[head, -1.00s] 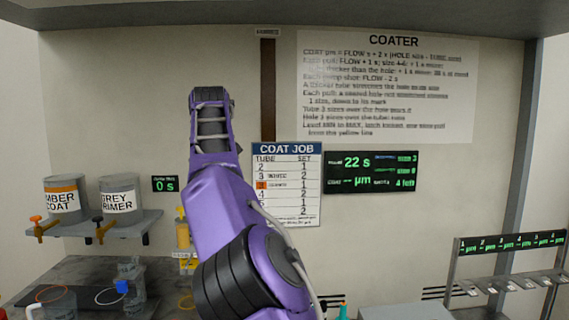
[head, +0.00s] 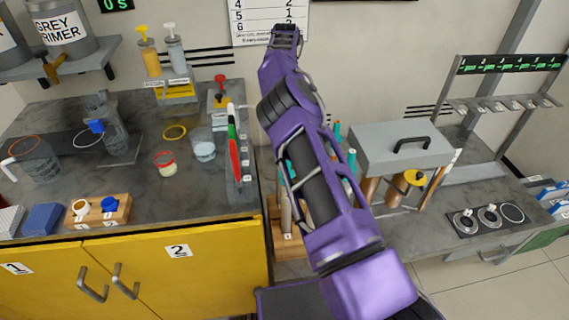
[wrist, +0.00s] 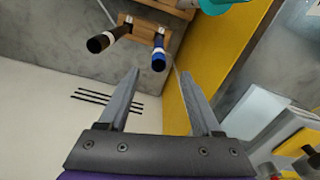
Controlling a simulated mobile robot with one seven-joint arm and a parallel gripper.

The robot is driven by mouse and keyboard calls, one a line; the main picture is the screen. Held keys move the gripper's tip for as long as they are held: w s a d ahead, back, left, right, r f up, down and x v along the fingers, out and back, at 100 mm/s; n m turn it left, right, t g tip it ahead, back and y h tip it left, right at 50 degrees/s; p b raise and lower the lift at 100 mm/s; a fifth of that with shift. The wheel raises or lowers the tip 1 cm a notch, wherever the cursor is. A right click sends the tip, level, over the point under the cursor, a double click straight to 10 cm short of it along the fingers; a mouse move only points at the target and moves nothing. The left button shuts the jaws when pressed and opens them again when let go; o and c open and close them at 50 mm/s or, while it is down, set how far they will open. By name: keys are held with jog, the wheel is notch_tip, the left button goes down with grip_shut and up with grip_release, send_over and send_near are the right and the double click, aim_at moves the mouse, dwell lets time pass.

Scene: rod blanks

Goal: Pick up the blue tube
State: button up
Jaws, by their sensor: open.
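The blue tube (wrist: 158,50) has a white band and a dark open end, and stands in a wooden rack (wrist: 172,29) in the wrist view. My gripper (wrist: 161,73) is open and empty. In the picture, the tube's end lies just beyond the fingertips, centred between them; the gap in depth is hard to judge. A brown tube (wrist: 108,38) with a white band is beside it in the same rack. In the head view my arm covers most of the rack (head: 288,246), and I cannot make out the blue tube or my fingers.
The yellow cabinet (wrist: 188,92) rises close to the rack. A teal item (wrist: 228,4) is at the wrist view's top edge. A grey box (head: 400,148) with a handle stands right of my arm. The counter (head: 120,175) holds cups, rings and a wooden block.

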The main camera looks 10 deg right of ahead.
notch_tip(320, 180, down, 11)
jog(key=b, duration=0.1)
jog(key=shift+w, duration=0.2)
grip_shut()
dwell(0.5)
dwell(1.1)
